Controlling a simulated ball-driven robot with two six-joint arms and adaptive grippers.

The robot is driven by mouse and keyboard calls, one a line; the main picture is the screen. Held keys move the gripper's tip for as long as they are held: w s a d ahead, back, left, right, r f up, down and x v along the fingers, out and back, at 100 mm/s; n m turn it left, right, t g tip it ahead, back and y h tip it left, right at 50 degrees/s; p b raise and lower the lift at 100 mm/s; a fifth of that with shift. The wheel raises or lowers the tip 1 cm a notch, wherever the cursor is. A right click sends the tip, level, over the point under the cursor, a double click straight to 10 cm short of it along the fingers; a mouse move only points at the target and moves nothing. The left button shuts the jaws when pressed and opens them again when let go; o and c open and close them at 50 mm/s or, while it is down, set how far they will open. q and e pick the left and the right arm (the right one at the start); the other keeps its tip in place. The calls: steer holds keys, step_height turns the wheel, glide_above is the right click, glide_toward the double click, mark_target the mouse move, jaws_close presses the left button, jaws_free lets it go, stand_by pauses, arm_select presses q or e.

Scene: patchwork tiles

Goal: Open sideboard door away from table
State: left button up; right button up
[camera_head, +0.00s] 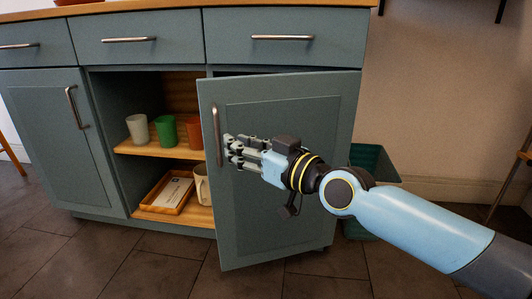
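The grey-blue sideboard (165,54) has a wooden top and a row of drawers. Its right door (290,200) stands partly open, swung out on its right side. The door's vertical metal handle (217,134) is near its left edge. My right gripper (229,148) is in front of the door, just right of the handle, with its fingers pointing left. Its fingers look spread, and nothing shows between them. I cannot tell whether they touch the door or handle. The left door (50,130) is shut. My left gripper is not in view.
Inside, white, green (166,131) and orange cups stand on a shelf. Below are a wooden tray (168,192) and a pale mug (202,186). A dark green bin (375,160) stands right of the sideboard. Tiled floor (130,265) in front is clear.

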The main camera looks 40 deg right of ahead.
steer(key=s+d+p, duration=0.1)
steer(key=s, duration=0.5)
steer(key=shift+d, duration=0.15)
stand_by(0.4)
steer(key=s+d, duration=0.2)
steer(key=s, duration=0.9)
steer(key=shift+s+d, duration=0.15)
steer(key=shift+s, duration=0.2)
